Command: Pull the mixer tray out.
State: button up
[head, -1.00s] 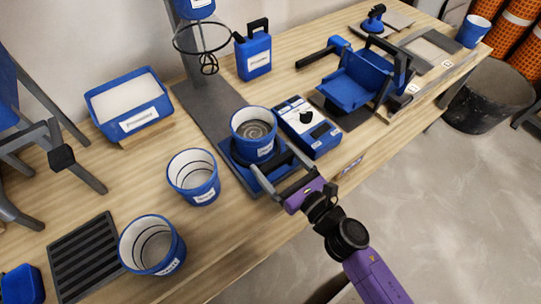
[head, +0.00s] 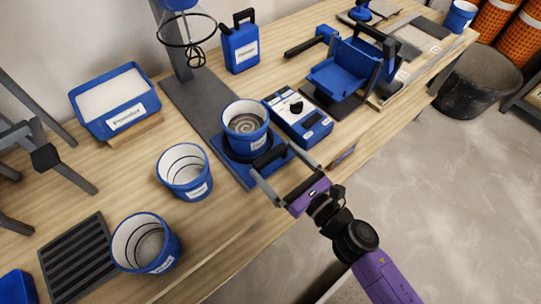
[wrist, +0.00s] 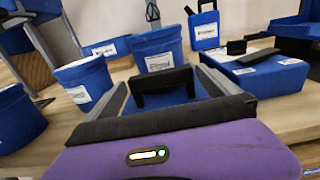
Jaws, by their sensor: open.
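The mixer tray (head: 228,165) is a flat blue plate at the foot of the mixer stand, with a black upright handle (head: 269,156) at its front edge. A blue bucket (head: 246,143) holding grey, swirled material stands on the tray. My gripper (head: 273,158) is open at the table's front edge, with one finger on each side of the handle. In the wrist view the black handle (wrist: 162,86) stands between the spread fingers, with gaps on both sides. The bucket (wrist: 158,50) stands behind it.
Two empty blue buckets (head: 184,178) (head: 146,248) stand to the left. The mixer whisk (head: 194,58) and ring hang above the stand base. Floor in front of the table is clear.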

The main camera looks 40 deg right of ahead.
jog(key=shift+s+b, duration=0.35)
jog(key=shift+s, duration=1.75)
jog(key=shift+d+m, duration=0.1)
jog(key=shift+m, duration=1)
jog(key=s+a+r+m+g, duration=0.25)
jog(key=s+m, duration=0.75)
jog(key=m, duration=0.7)
jog(key=s+a+r+m+g, duration=0.1)
jog(key=s+a+r+m, duration=0.25)
jog(key=s+m, duration=0.95)
jog(key=w+r+m+p, duration=0.3)
jog(key=w+r+p, duration=0.1)
jog(key=r+p, duration=1.1)
jog(key=shift+d+r+m, duration=0.2)
jog(key=shift+d+m, duration=0.15)
jog(key=shift+m, duration=0.05)
